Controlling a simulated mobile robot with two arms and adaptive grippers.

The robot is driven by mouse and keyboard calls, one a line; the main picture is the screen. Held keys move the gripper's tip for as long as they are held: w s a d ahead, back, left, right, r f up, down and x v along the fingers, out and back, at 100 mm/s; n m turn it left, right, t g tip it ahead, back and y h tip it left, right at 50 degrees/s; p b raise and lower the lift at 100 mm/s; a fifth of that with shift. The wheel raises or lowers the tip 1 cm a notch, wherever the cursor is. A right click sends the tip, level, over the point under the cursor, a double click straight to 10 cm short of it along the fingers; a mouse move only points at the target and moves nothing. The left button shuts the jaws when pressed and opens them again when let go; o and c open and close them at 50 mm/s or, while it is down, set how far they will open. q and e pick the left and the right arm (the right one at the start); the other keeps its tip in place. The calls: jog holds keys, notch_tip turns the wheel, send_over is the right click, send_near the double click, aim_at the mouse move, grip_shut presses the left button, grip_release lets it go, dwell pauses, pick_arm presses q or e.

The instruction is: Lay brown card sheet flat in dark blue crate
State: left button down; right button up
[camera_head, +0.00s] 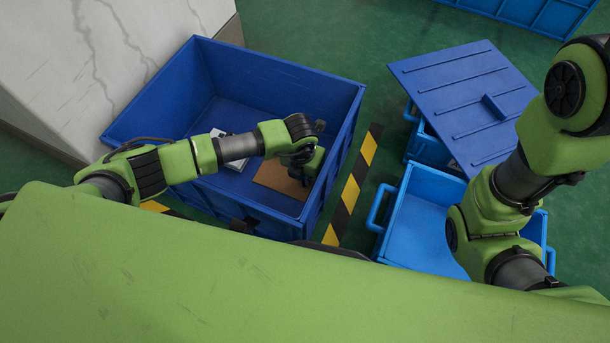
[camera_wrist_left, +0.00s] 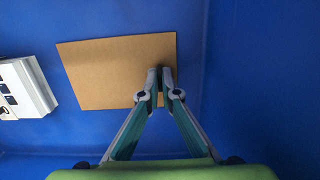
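The brown card sheet (camera_head: 276,178) lies on the floor of the dark blue crate (camera_head: 285,77), near its right front corner. It also shows in the left wrist view (camera_wrist_left: 110,72), looking flat, with its whole outline nearly clear. My left gripper (camera_head: 303,180) is down inside the crate over the right part of the card and hides some of it in the head view. In the left wrist view its fingertips (camera_wrist_left: 160,74) are close together with a narrow gap, in front of the card's right side. My right gripper is out of view.
A white keypad-like piece (camera_wrist_left: 25,88) with dark keys lies in the crate left of the card. A light blue crate (camera_head: 417,210) stands to the right, with a blue lid (camera_head: 465,85) behind it. Yellow-black tape (camera_head: 355,185) runs between the crates.

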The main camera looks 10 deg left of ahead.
pick_arm(q)
jog(key=c, duration=2.2)
grip_release()
jog(key=shift+r, duration=0.1)
jog(key=r, duration=0.4)
jog(key=s+r, duration=0.1)
jog(key=r, duration=0.6)
jog(key=shift+s+a+r, duration=0.15)
jog(key=shift+s+r, duration=0.05)
jog(key=shift+r, duration=0.15)
